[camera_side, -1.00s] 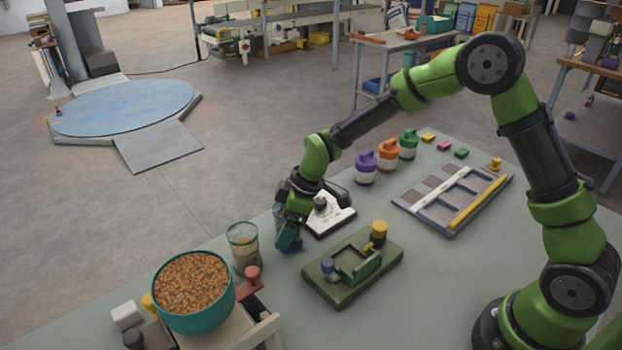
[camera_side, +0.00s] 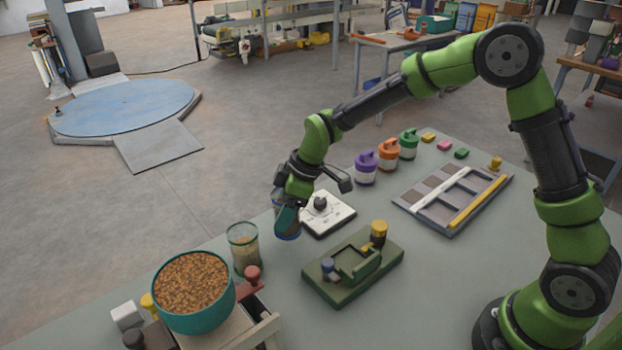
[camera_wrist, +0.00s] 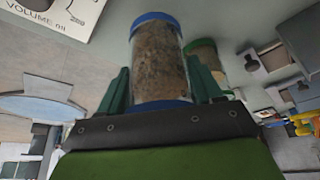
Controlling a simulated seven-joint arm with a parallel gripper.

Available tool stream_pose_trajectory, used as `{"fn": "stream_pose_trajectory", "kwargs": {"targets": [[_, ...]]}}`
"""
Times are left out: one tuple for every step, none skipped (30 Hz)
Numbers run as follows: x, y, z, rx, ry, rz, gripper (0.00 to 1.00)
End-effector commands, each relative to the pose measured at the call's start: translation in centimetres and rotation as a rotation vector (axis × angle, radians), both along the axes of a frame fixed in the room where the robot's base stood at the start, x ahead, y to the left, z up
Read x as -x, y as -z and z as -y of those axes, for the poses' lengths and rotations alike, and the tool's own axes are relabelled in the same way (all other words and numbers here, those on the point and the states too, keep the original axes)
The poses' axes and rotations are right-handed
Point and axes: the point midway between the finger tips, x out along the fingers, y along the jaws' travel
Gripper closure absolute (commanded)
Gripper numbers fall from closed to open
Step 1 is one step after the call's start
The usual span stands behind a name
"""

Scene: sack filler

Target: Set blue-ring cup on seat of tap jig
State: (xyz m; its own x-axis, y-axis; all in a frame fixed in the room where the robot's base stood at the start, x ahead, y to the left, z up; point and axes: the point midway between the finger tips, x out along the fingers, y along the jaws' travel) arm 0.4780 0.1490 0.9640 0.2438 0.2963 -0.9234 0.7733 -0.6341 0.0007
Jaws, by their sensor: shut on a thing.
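The blue-ring cup (camera_wrist: 158,62) is a clear cylinder of brown grain with a blue band at each end. My gripper (camera_side: 287,212) is shut on it, with a teal finger on either side in the wrist view. In the side view the cup (camera_side: 289,234) is partly hidden behind a finger, and its lower blue ring shows under the gripper. It appears held just above the table. The tap jig (camera_side: 330,290) appears to be the green block to the right, with a recessed seat (camera_side: 352,259), a blue knob and a yellow knob. The seat looks empty.
A green-rimmed cup (camera_side: 244,250) stands close left of the held cup. A white dial unit (camera_side: 335,217) is just behind it. A teal bowl of grain (camera_side: 192,292) is at front left. Three lidded jars (camera_side: 388,154) and a divided tray (camera_side: 430,208) stand farther back.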

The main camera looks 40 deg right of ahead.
Motion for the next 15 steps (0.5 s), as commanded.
{"fn": "stream_pose_trajectory", "kwargs": {"targets": [[-0.1, -1.3, 0.0, -0.001, 0.001, 0.006, 0.65], [0.0, -1.9, 0.0, 0.000, 0.000, 0.004, 0.65], [-0.1, -2.7, 0.0, -0.001, 0.001, 0.006, 0.65], [-0.1, -3.3, 0.0, -0.001, 0.000, 0.005, 0.65], [0.0, -3.8, 0.0, -0.001, 0.001, 0.004, 0.65], [0.0, -4.4, 0.0, 0.000, 0.000, 0.004, 0.65], [0.0, -4.8, 0.0, 0.000, 0.001, 0.003, 0.65], [-0.1, -5.3, 0.1, 0.000, 0.003, 0.003, 0.65], [-0.2, -6.0, 0.2, -0.001, 0.004, 0.004, 0.65], [-0.2, -6.6, 0.3, -0.001, 0.007, 0.005, 0.65], [0.0, -7.3, 0.6, 0.000, 0.010, 0.005, 0.65], [0.4, -8.2, 0.9, 0.001, 0.018, 0.005, 0.65], [0.9, -8.8, 1.3, 0.002, 0.025, 0.005, 0.65], [1.6, -9.2, 1.6, 0.002, 0.030, 0.004, 0.65], [2.7, -9.7, 2.0, 0.002, 0.036, 0.002, 0.65]]}}
